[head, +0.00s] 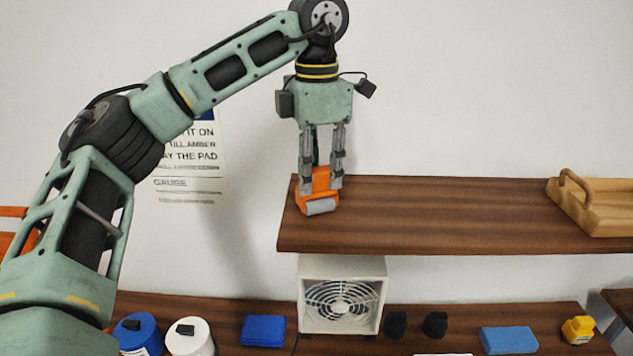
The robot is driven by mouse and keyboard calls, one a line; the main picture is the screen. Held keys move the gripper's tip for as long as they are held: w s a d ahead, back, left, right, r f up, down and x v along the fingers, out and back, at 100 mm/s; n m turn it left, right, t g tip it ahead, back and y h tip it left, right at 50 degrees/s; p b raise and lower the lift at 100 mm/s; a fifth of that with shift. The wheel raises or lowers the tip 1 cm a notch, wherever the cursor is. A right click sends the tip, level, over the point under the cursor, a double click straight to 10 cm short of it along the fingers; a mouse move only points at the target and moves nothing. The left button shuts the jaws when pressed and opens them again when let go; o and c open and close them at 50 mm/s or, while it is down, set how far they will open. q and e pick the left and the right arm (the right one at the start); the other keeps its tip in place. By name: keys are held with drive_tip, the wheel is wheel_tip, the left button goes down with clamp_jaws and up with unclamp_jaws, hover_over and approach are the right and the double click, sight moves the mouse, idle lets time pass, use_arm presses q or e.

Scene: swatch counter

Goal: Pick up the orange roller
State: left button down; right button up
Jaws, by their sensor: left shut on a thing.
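The orange roller (318,200) is at the left end of the raised brown shelf (430,225). It has an orange body with a grey cylinder along its front lower edge. My left gripper (321,182) points straight down over it and is shut on its upper part, one finger on each side. The fingers hide part of the orange body. Whether the roller still touches the shelf or is slightly above it, I cannot tell. My right gripper is not in the head view.
A wooden tray with a handle (595,208) stands at the shelf's right end. The shelf's middle is clear. Below are a white fan (341,295), a blue canister (137,335), a white canister (190,338), blue blocks (508,340), two black items (435,325) and a yellow item (577,330).

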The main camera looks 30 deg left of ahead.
use_arm(q)
wheel_tip(320, 180, up, 3)
drive_tip(key=shift+f, duration=0.1)
drive_tip(key=s+d+r, duration=0.1)
drive_tip(key=d+r, duration=0.5)
drive_tip(key=d, duration=0.5)
drive_tip(key=shift+d+r+b, duration=0.35)
